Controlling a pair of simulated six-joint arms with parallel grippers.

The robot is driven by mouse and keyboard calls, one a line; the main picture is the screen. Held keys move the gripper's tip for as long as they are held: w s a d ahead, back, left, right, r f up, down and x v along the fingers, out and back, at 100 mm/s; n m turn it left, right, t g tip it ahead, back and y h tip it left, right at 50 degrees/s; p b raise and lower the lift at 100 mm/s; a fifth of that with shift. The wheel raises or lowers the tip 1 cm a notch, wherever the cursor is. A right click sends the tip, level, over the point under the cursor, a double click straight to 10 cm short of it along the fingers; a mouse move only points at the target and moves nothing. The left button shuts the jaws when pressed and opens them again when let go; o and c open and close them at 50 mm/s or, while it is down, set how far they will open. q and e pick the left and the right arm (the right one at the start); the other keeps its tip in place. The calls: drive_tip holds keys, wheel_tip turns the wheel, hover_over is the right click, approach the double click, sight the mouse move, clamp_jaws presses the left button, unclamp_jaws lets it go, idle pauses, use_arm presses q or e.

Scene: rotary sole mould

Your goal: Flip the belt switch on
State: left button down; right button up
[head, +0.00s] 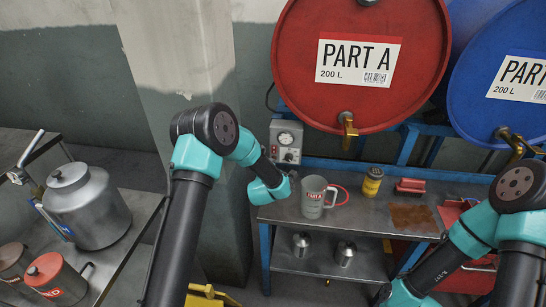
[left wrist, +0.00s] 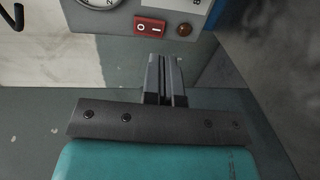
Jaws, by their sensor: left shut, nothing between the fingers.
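A red rocker switch (left wrist: 151,26) marked O and I sits on a pale control panel in the left wrist view. Which side is pressed in, I cannot tell. In the head view the grey control box (head: 286,138) is at the wall behind the steel bench, and the switch is too small to make out clearly. My left gripper (left wrist: 165,57) is shut and empty, its fingertips just below the switch in the wrist picture; contact cannot be told. In the head view my left gripper (head: 291,177) is close below the box. My right gripper is outside the head view.
On the bench (head: 370,222) stand a grey PART A jug (head: 314,197) beside my left gripper, and a yellow jar (head: 372,182). A red drum (head: 362,60) overhangs the bench.

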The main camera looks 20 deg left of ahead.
sight(274, 153)
use_arm(q)
drive_tip(key=shift+w+a+f, duration=0.1)
drive_tip(key=shift+w+f, duration=0.05)
drive_tip(key=shift+w, duration=0.9)
drive_tip(key=shift+w+a+f, duration=0.1)
drive_tip(key=shift+w+f, duration=0.05)
drive_tip(key=shift+w, duration=0.85)
drive_tip(key=shift+w+a+f, duration=0.1)
drive_tip(key=shift+w+f, duration=0.05)
drive_tip(key=shift+w, duration=0.9)
